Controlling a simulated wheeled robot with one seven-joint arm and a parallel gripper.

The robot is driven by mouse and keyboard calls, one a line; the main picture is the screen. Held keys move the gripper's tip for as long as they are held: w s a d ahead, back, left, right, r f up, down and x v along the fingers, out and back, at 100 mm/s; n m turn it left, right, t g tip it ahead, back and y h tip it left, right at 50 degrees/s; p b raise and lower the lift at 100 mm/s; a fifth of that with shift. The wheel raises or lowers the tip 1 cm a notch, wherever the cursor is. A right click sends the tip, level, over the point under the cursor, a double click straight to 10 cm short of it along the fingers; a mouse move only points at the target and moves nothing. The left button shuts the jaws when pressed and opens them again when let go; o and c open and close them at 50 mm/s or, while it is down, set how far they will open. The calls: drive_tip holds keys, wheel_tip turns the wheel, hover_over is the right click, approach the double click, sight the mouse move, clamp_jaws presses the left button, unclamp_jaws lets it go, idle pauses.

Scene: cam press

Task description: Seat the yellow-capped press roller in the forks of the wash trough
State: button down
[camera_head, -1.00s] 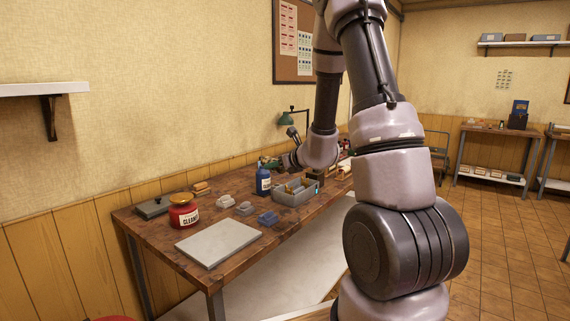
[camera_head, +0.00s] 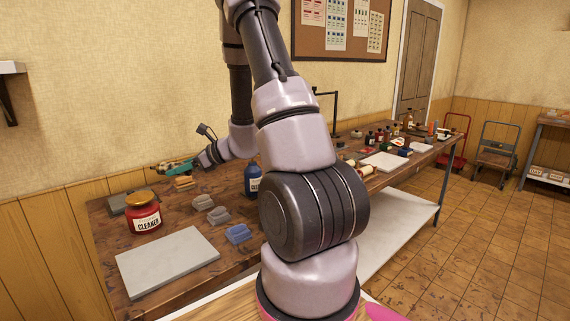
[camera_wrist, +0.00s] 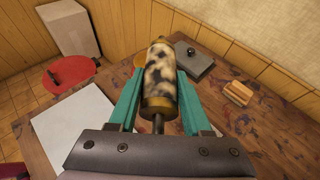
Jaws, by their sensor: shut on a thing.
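In the wrist view, my gripper (camera_wrist: 157,100) has its teal fingers shut on the press roller (camera_wrist: 159,75), a mottled black and cream cylinder with a yellow-brass cap and a dark shaft toward the wrist. In the head view, my gripper (camera_head: 172,166) is above the back left of the bench, near the wooden blocks (camera_head: 183,182).
The bench (camera_head: 185,275) carries a red cleaner jar (camera_head: 143,215), blue bottle (camera_head: 252,180), pale board (camera_head: 167,262), grey pieces (camera_head: 217,214), a blue piece (camera_head: 238,234) and a grey box (camera_wrist: 190,60).

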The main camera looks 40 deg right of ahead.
drive_tip(key=s+a+f+n+g+y, duration=0.1)
drive_tip(key=s+f+n+g+y, duration=0.1)
drive_tip(key=s+f+n+g, duration=0.3)
drive_tip(key=s+f+n+g+y, duration=0.1)
drive_tip(key=s+f+n+g, duration=0.2)
drive_tip(key=s+n+g, duration=0.35)
drive_tip(key=s+d+f+n+g+h, duration=0.3)
drive_tip(key=s+d+n+g+h, duration=0.6)
drive_tip(key=s+d+n+g, duration=0.3)
drive_tip(key=w+d+r+n+t+h, duration=0.1)
drive_tip(key=d+n+t+h, duration=0.1)
drive_tip(key=d+n+h, duration=0.5)
drive_tip(key=w+d+r+n+t+h, duration=0.2)
drive_tip(key=d+n+h, duration=0.4)
drive_tip(key=d, duration=0.3)
drive_tip(key=w+d+r+n+t+h, duration=0.1)
drive_tip(key=w+d+n+t+h, duration=0.1)
drive_tip(key=w+d+n+t, duration=0.2)
drive_tip(key=w+d+r+n+t+h, duration=0.2)
drive_tip(key=w+d+n+t, duration=0.2)
drive_tip(key=w+n+t, duration=0.2)
drive_tip(key=w, duration=0.2)
drive_tip(key=shift+w+d+r+h, duration=0.2)
drive_tip(key=shift+w+r+h, duration=0.1)
drive_tip(key=shift+w, duration=0.05)
drive_tip(key=shift+n, duration=0.25)
